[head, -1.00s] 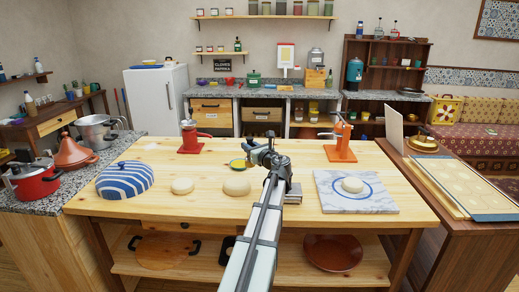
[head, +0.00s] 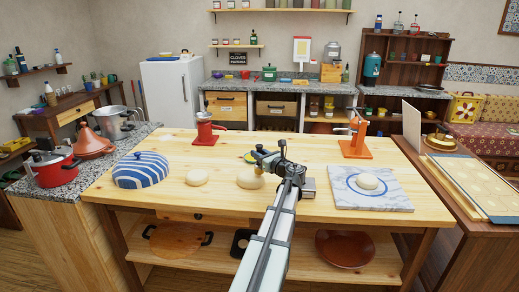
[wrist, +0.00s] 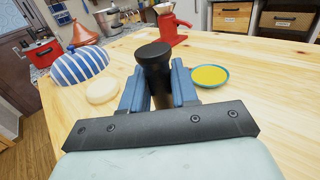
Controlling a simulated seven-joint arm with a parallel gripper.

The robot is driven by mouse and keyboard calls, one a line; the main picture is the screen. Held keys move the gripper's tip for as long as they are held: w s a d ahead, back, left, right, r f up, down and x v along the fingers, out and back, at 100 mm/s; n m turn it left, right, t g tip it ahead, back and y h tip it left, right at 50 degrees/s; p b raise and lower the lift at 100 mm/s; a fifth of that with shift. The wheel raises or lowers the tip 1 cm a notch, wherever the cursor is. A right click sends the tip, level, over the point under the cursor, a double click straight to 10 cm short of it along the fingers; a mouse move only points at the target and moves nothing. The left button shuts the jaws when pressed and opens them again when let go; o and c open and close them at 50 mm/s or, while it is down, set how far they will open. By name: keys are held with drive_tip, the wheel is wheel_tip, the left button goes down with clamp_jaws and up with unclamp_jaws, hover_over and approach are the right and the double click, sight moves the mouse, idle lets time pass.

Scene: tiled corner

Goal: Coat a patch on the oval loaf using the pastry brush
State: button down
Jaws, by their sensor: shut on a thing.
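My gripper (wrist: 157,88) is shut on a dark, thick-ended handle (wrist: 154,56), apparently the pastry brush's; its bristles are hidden. In the head view my gripper (head: 266,157) is over the middle of the wooden table, beside and partly in front of a pale loaf (head: 248,180). I cannot tell for sure which is the oval one. A blue-rimmed dish of yellow liquid (wrist: 210,76) sits right of my gripper in the wrist view.
A blue-striped dome (head: 141,169) stands at the table's left. A red grinder (head: 205,130) and an orange press-like stand (head: 356,138) are at the back. The table's front strip and the space between the grinder and the stand are mostly clear.

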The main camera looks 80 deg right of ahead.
sight(259, 146)
drive_tip(key=shift+f, duration=0.95)
drive_tip(key=shift+w+f, duration=0.2)
drive_tip(key=shift+w, duration=0.15)
drive_tip(key=shift+w+d, duration=0.2)
drive_tip(key=shift+w, duration=1.5)
drive_tip(key=shift+w+d, duration=0.15)
drive_tip(key=shift+w, duration=1.55)
drive_tip(key=shift+s+a, duration=0.15)
drive_tip(key=shift+s, duration=1.65)
drive_tip(key=shift+s+a, duration=0.15)
drive_tip(key=shift+s, duration=1.65)
drive_tip(key=shift+s+a, duration=0.2)
drive_tip(key=shift+a, duration=0.05)
drive_tip(key=shift+w+d, duration=0.2)
drive_tip(key=shift+w, duration=1.75)
drive_tip(key=shift+w+d, duration=0.15)
drive_tip(key=shift+w, duration=1.75)
drive_tip(key=shift+s+a, duration=0.15)
drive_tip(key=shift+s, duration=1.7)
drive_tip(key=shift+s+a, duration=0.15)
drive_tip(key=shift+s, duration=1.65)
drive_tip(key=shift+s+r, duration=0.1)
drive_tip(key=shift+s, duration=0.05)
drive_tip(key=shift+r, duration=3.9)
